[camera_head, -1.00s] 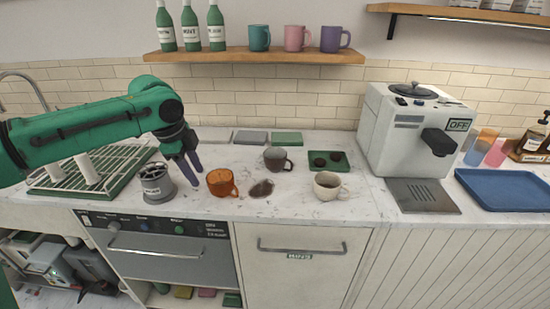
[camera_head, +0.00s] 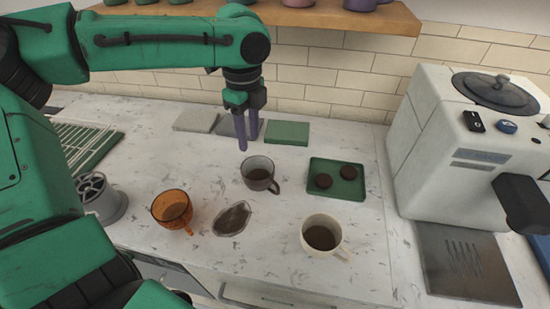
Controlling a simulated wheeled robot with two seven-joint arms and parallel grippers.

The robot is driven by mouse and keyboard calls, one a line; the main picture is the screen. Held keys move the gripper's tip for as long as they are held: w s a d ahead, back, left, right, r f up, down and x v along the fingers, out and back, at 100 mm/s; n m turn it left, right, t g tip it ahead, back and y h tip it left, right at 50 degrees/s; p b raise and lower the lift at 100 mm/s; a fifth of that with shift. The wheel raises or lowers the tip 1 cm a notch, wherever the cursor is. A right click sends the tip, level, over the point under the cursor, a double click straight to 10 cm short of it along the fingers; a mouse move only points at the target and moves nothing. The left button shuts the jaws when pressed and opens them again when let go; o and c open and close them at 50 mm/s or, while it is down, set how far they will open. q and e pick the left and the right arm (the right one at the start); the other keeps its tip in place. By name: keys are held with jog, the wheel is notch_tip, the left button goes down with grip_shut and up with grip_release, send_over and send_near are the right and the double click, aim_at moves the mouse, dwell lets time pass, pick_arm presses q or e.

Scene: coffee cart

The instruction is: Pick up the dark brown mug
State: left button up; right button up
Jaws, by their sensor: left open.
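The dark mug (camera_head: 257,176), grey-brown with dark contents, stands upright on the white counter, its handle toward the lower right. My left gripper (camera_head: 248,142) points down, just behind and slightly left of the mug's rim in the picture. Its two fingers are apart, with nothing between them. The gap in depth between the fingertips and the mug is hard to judge. My right gripper is out of view.
A coffee machine (camera_head: 424,140) stands right. A shelf (camera_head: 350,20) hangs above.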

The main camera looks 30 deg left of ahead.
pick_arm(q)
send_over(248, 181)
notch_tip(248, 181, down, 6)
jog(key=f, duration=0.1)
notch_tip(248, 181, down, 6)
jog(key=shift+w+f+p, duration=0.1)
jog(key=shift+f+p, duration=0.1)
jog(key=shift+p, duration=0.8)
jog(key=shift+f, duration=0.1)
grip_shut()
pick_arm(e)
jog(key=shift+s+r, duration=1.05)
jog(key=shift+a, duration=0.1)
